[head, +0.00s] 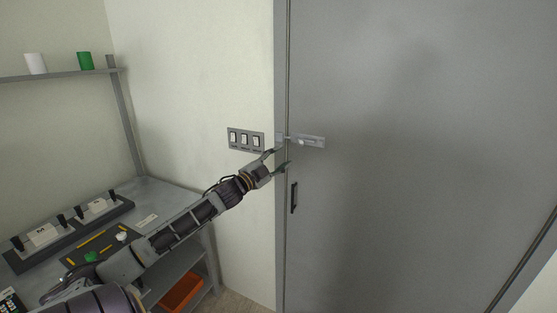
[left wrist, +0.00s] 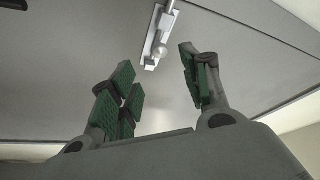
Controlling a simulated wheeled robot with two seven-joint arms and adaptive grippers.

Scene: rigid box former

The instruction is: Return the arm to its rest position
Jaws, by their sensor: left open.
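My left arm reaches across the head view from the lower left toward the grey door (head: 400,190). My left gripper (head: 281,160) is open and empty, just below and left of a bolt latch (head: 308,141) on the door's left edge. In the left wrist view the two green-padded fingers of the left gripper (left wrist: 158,85) stand apart with nothing between them. The latch (left wrist: 157,45) with its round knob shows beyond the fingertips, apart from them. My right gripper is not in view.
A switch panel (head: 246,139) is on the wall left of the gripper. A dark door handle (head: 294,197) is below it. A workbench (head: 165,203) with trays stands under my arm, an orange bin (head: 181,292) below. A shelf (head: 55,75) holds a white and a green cup.

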